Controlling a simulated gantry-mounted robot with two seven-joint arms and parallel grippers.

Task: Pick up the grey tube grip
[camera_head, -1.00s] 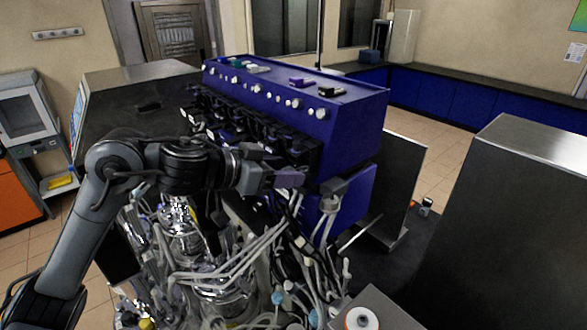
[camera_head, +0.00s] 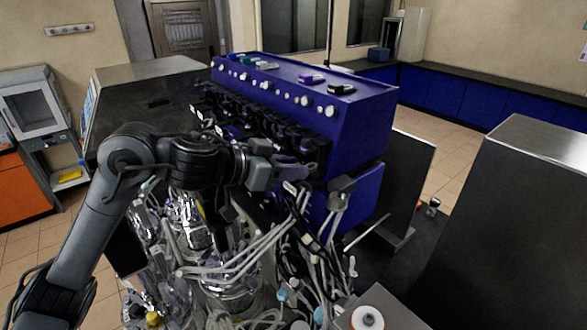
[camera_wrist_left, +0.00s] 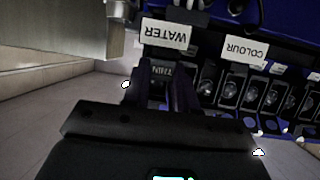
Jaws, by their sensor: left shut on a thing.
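My left gripper (camera_head: 298,170) is at the front of the blue bioreactor unit (camera_head: 362,120), close to its row of dark pump heads. In the left wrist view its two dark fingers (camera_wrist_left: 160,92) are shut on a small dark-grey block lettered "THIN", which I take to be the grey tube grip (camera_wrist_left: 160,71). The grip lies just below the "WATER" label (camera_wrist_left: 166,34). In the head view the grip is hard to make out between the fingers. Whether it is clear of the unit cannot be told. My right gripper is not in view.
Pale tubes (camera_head: 238,262) hang in a dense tangle below the gripper, over shiny glass vessels (camera_head: 188,222). Small coloured grips, including a purple one (camera_head: 312,78), lie on the unit's top. A "COLOUR" label (camera_wrist_left: 244,49) is beside the "WATER" one. A large metal cabinet (camera_head: 520,220) stands at right.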

